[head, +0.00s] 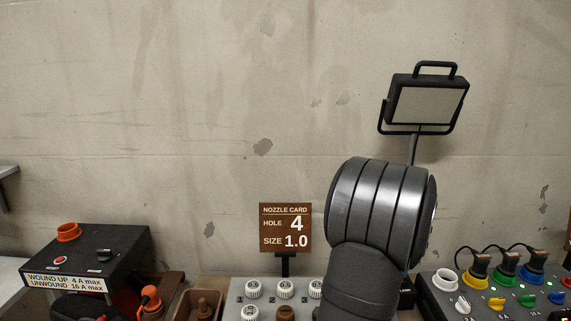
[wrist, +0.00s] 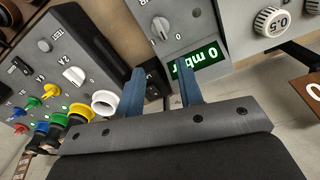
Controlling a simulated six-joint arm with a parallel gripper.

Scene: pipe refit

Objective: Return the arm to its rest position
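My gripper (wrist: 160,72) shows in the wrist view as two blue fingers set apart, with nothing held between them. It is over a grey panel with a green display (wrist: 198,62) reading 0 mbar, to the right of a box with coloured plugs. I cannot tell how far above these it is. In the head view my dark arm rises in front of the wall at right of centre. The gripper itself does not show there.
The head view shows a nozzle card (head: 286,228) reading hole 4, size 1.0, a floodlight (head: 427,101), a black box (head: 100,252) at left, a tray (head: 184,303), and a box of coloured plugs (head: 446,299) at right. The upper wall area is clear.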

